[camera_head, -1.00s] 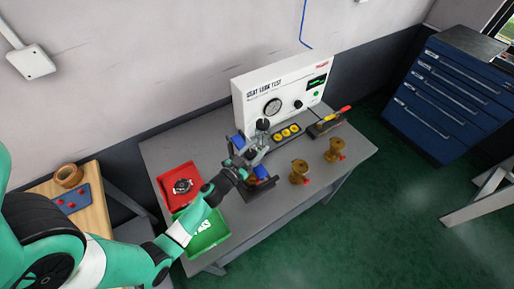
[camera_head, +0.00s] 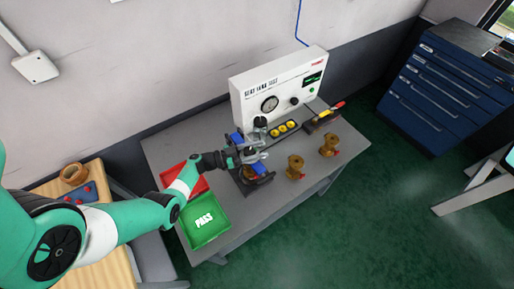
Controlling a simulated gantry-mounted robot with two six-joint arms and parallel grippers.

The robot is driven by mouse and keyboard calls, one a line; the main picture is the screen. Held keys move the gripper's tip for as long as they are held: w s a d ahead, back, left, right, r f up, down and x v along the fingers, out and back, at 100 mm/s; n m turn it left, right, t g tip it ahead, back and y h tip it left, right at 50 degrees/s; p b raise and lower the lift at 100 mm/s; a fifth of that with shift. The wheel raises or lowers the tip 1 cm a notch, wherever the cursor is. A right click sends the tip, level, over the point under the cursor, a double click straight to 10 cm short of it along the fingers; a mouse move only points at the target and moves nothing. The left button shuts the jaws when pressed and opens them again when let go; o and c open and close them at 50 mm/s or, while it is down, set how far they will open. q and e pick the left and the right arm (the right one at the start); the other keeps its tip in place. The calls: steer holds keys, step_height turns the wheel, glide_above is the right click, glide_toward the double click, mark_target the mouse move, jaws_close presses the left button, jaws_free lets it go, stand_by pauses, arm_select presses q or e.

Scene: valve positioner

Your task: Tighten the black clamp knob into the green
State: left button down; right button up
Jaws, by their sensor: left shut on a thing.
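The clamp fixture (camera_head: 262,180) stands near the middle of the grey bench, with a blue part at its left and an orange-brown body low inside it. A black knob-like top (camera_head: 260,122) shows at the fixture's upper end. My left gripper (camera_head: 256,156) reaches in from the left and is shut at the fixture's upper part, just below that top. The fingers hide what they hold, so I cannot tell exactly which part is between them. My right gripper is not in view.
The white leak tester (camera_head: 285,88) with a round gauge stands behind. Two brass valve bodies (camera_head: 295,167) (camera_head: 329,145) stand to the right. A red tray (camera_head: 172,177) and a green PASS tray (camera_head: 222,228) lie at left. The bench's right front is clear.

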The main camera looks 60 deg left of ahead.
arm_select(q)
steer(key=shift+s+d+f+m+g+h+b, duration=0.1)
steer(key=shift+d+m+g+h+b, duration=0.1)
steer(key=shift+m+h+b, duration=0.5)
steer(key=shift+d+m+g+h+b, duration=0.15)
steer(key=shift+m+h, duration=0.25)
steer(key=shift+h, duration=0.6)
steer(key=shift+c, duration=1.4)
jaws_free()
steer(key=shift+s+a, duration=0.1)
steer(key=v, duration=1.1)
steer(key=shift+a, duration=0.2)
steer(key=shift+s, duration=0.1)
